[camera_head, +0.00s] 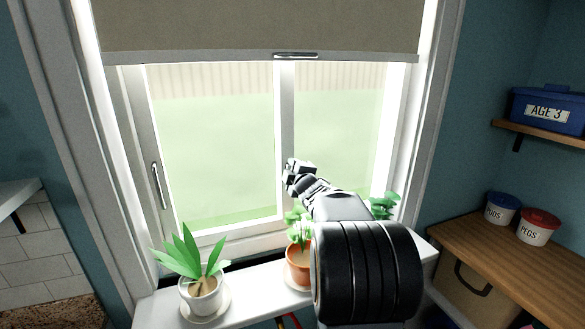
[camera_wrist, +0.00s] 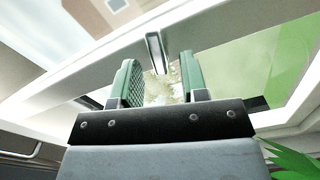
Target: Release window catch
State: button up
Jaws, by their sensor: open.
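A slim silver window catch (camera_head: 158,185) stands upright on the left side of the white window frame (camera_head: 145,130). In the wrist view, a silver catch (camera_wrist: 155,52) shows on a white frame bar, beyond the fingertips and in line with the gap between them. I cannot be sure it is the same one. My gripper (camera_head: 292,172) is in front of the middle window bar in the head view, well right of the left-side catch. In the wrist view its green-padded fingers (camera_wrist: 158,85) are apart with nothing held between them.
A white potted plant (camera_head: 201,295) and a terracotta potted plant (camera_head: 299,268) stand on the sill (camera_head: 160,308) below. A blind (camera_head: 260,25) with a silver bottom handle (camera_head: 296,56) covers the window top. A wooden counter (camera_head: 500,265) holds tubs at right.

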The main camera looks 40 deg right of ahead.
jog(key=shift+w+d, duration=0.1)
jog(key=shift+w, duration=0.15)
grip_shut()
jog(key=shift+f, duration=0.1)
